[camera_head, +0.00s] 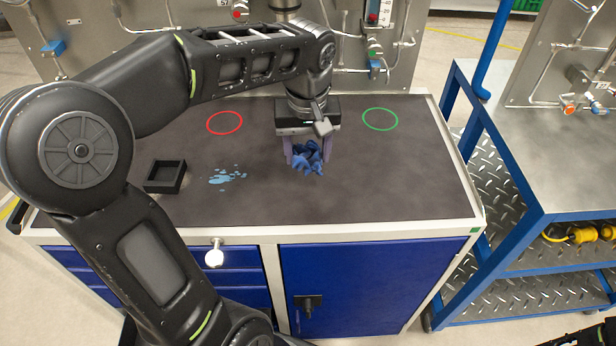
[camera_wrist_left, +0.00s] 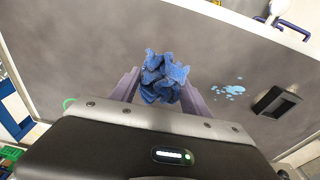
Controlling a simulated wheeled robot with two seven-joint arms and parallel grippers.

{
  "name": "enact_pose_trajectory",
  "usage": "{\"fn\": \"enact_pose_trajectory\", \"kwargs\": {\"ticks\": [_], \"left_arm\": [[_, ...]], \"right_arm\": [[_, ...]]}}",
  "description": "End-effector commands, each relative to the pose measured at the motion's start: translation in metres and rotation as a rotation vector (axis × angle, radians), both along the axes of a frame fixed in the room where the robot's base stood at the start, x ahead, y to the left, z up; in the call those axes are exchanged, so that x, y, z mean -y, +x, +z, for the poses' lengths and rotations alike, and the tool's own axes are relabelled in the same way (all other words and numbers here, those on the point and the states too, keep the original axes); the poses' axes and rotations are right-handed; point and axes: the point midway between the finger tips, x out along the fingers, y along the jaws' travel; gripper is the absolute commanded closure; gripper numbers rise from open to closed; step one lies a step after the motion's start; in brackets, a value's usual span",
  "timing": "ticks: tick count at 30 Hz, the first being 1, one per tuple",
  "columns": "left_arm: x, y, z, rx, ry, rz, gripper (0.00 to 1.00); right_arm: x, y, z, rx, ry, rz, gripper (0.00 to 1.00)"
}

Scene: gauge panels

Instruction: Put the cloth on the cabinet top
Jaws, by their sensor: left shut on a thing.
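A crumpled blue cloth (camera_head: 307,157) is between the fingers of my left gripper (camera_head: 307,150), low over the dark cabinet top (camera_head: 400,185). The left gripper is shut on it and points down. In the left wrist view the cloth (camera_wrist_left: 162,78) bunches out past the two purple-grey fingertips (camera_wrist_left: 160,90). I cannot tell whether the cloth touches the cabinet top. The cabinet below has blue drawers and a blue door. My right gripper does not show; only a dark part of my body is at the lower right corner.
A light blue spill (camera_head: 228,176) and a small black open box (camera_head: 165,177) are to the left on the top. A red ring (camera_head: 224,123) and a green ring (camera_head: 380,119) mark its back. Gauge panels stand behind. A blue cart (camera_head: 560,160) is at the right. The top's right side is clear.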

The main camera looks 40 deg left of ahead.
Motion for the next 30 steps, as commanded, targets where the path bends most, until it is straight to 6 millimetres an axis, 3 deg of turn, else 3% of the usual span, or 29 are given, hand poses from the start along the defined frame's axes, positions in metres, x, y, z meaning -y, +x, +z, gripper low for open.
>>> {"fn": "enact_pose_trajectory", "kwargs": {"ticks": [6, 17, 24, 30], "left_arm": [[0.000, 0.000, -0.034, -0.002, -0.001, 0.001, 0.83], [0.000, 0.000, -0.039, -0.001, -0.001, 0.001, 0.83], [0.000, -0.001, -0.068, -0.004, -0.001, 0.001, 0.83], [0.000, 0.000, -0.074, 0.001, -0.001, 0.001, 0.83]], "right_arm": [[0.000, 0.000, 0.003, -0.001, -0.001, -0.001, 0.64], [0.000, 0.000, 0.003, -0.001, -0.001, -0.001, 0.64], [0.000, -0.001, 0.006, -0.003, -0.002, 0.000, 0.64], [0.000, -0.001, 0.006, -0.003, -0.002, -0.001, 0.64]]}}
